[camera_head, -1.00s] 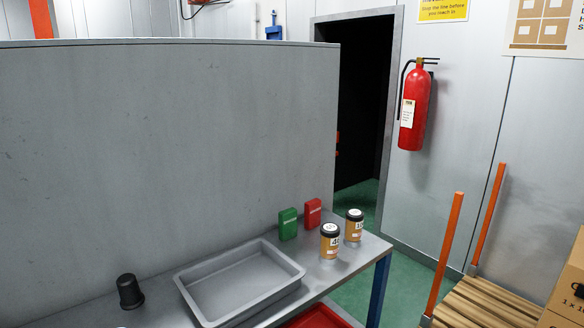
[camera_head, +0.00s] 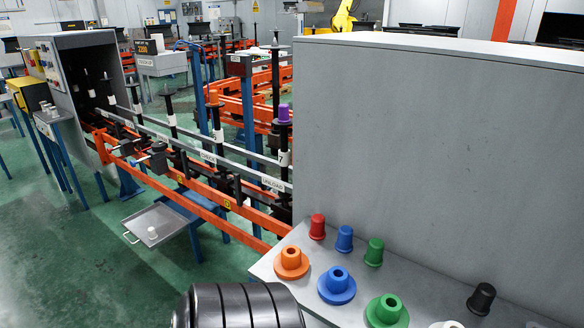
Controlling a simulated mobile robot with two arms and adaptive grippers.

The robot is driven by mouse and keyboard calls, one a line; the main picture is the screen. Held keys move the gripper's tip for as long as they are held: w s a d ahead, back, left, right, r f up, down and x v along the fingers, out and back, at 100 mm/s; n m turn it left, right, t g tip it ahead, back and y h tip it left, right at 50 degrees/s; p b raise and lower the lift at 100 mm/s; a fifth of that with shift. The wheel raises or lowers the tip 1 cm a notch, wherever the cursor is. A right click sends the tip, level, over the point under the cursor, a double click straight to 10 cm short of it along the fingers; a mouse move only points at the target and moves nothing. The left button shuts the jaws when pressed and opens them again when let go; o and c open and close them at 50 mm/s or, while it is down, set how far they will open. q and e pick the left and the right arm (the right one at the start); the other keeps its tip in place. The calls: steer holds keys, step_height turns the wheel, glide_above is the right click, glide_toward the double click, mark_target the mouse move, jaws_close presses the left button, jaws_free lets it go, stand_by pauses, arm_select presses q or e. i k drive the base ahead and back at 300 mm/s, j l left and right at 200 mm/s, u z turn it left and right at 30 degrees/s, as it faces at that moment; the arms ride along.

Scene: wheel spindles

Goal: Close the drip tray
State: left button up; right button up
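The drip tray (camera_head: 158,223) is a shallow grey tray with a loop handle at its left end. It sticks out to the front, below the orange rails of the spindle line, and is pulled out. The tray's inner end is near a blue leg under the rails. Neither of my grippers can be made out in the head view.
The orange-railed line (camera_head: 190,172) carries several upright spindles. A grey panel (camera_head: 430,150) rises behind a bench with coloured flanged caps (camera_head: 336,285). A large black ridged shape (camera_head: 240,306) fills the bottom middle. Green floor (camera_head: 60,260) is clear left of the tray.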

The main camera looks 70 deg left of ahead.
mark_target(167, 224)
steer(key=u, duration=3.55)
steer(key=i+j, duration=0.45)
steer(key=i+j+z, duration=0.1)
steer(key=i, duration=0.4)
steer(key=i+j+z, duration=0.1)
steer(key=i, duration=0.4)
steer(key=i+j+z, duration=0.1)
steer(key=i+j, duration=0.2)
steer(key=i, duration=0.2)
